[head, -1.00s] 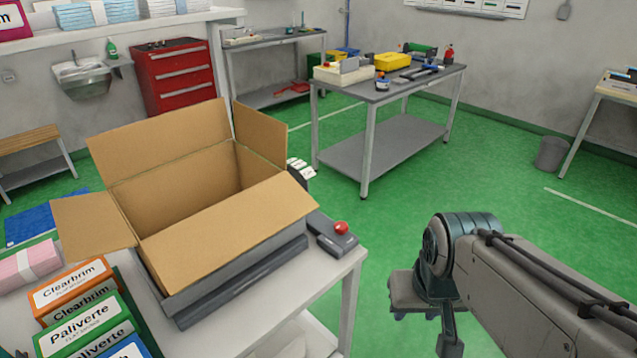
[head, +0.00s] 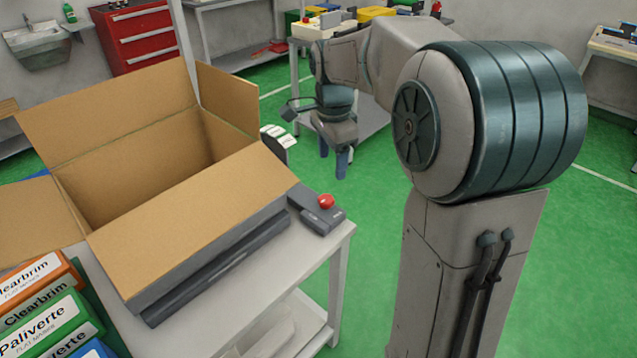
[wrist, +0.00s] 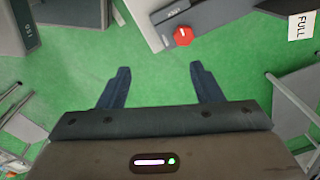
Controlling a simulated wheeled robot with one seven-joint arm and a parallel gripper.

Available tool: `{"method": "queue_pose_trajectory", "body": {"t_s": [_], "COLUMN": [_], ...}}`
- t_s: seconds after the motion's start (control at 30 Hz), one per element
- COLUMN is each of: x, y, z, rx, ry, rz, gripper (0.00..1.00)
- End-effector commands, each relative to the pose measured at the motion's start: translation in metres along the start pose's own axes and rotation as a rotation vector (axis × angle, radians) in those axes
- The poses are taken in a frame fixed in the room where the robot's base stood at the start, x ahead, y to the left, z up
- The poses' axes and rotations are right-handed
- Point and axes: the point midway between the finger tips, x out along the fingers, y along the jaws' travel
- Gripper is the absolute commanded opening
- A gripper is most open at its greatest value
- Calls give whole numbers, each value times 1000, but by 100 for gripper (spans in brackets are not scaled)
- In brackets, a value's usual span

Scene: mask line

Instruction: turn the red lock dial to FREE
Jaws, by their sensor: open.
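The red lock dial (head: 326,202) sits on a dark grey block (head: 314,213) at the right end of the bench. In the wrist view the dial (wrist: 183,36) is six-sided with a short pale mark, beside white lettering that seems to read LOCK. I cannot read the word FREE in either view. My gripper (head: 335,160) points down over the floor, beyond the bench's right end, apart from the dial. In the wrist view the gripper (wrist: 160,68) has its two fingers wide apart, with only green floor between them.
A large open cardboard box (head: 190,205) stands on the bench left of the dial. Labelled cartons (head: 45,315) are at the lower left. A second table stands behind my arm. Green floor lies right of the bench.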

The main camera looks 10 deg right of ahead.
Motion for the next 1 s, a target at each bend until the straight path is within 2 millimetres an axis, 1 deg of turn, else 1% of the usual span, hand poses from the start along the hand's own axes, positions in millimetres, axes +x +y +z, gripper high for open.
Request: {"method": "queue_pose_trajectory", "body": {"t_s": [0.03, 0.1, 0.2, 0.3, 0.47, 0.57, 0.8, 0.9, 1.0], "x": [11, 19, 27, 32, 43, 58, 109, 130, 146], "y": [-15, -30, -46, -54, -57, -55, -52, -51, -50], "z": [-5, -9, -14, -16, -18, -17, -15, -14, -14], "rx": [82, 193, 310, 380, 413, 413, 412, 410, 410], "ry": [-8, -14, -20, -23, -23, -23, -24, -24, -24], "rz": [14, 29, 44, 53, 59, 61, 62, 61, 59], "gripper": [59, 59, 59, 59, 59, 59, 59, 59, 59]}}
